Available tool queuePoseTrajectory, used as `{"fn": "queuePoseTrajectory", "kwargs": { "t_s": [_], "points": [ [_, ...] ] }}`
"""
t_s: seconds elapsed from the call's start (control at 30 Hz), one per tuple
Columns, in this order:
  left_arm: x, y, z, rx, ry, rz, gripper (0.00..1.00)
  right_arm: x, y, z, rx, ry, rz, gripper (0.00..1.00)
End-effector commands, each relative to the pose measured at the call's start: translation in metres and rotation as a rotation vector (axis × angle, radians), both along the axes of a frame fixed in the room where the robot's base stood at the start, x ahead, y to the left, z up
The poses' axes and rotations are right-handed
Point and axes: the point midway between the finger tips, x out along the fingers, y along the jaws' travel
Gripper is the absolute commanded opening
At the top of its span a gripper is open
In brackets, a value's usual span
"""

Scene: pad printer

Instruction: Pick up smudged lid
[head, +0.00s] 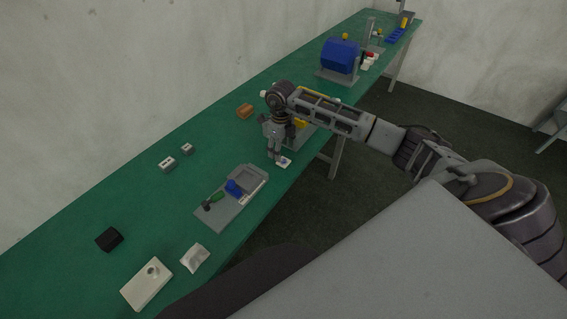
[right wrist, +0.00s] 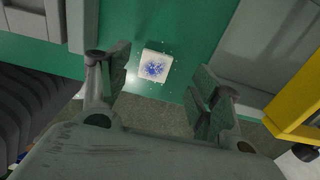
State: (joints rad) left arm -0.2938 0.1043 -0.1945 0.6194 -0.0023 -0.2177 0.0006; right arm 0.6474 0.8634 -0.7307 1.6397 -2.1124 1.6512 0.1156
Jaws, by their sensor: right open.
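The smudged lid is a small white square with a blue ink splotch (right wrist: 155,66). It lies flat on the green table near its front edge, and shows small in the head view (head: 284,162). My right gripper (right wrist: 160,92) is open above the lid. In the right wrist view the lid lies between and a little beyond the two fingers, apart from both. In the head view the right gripper (head: 277,158) points down just over the lid and partly covers it. My left gripper is in neither view.
A grey tray (head: 214,219) with a blue and a green item lies left of the lid. A yellow part (right wrist: 298,95) stands close by the right finger. A blue drum (head: 340,56) stands farther along the green table (head: 140,200). An orange-brown block (head: 244,111) lies behind the gripper.

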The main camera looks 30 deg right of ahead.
Motion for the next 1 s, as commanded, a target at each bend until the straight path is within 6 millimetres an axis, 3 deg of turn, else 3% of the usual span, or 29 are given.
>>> {"fn": "queuePoseTrajectory", "kwargs": {
  "t_s": [0.37, 0.8, 1.0],
  "points": [
    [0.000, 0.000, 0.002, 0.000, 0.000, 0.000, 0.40, -0.001, 0.001, -0.005, 0.001, 0.001, 0.000, 0.64],
    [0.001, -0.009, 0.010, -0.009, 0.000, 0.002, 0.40, -0.005, 0.003, -0.046, 0.001, 0.001, -0.001, 0.64],
    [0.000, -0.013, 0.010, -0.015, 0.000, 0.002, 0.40, -0.004, 0.003, -0.052, -0.001, -0.001, 0.000, 0.64]
  ]
}}
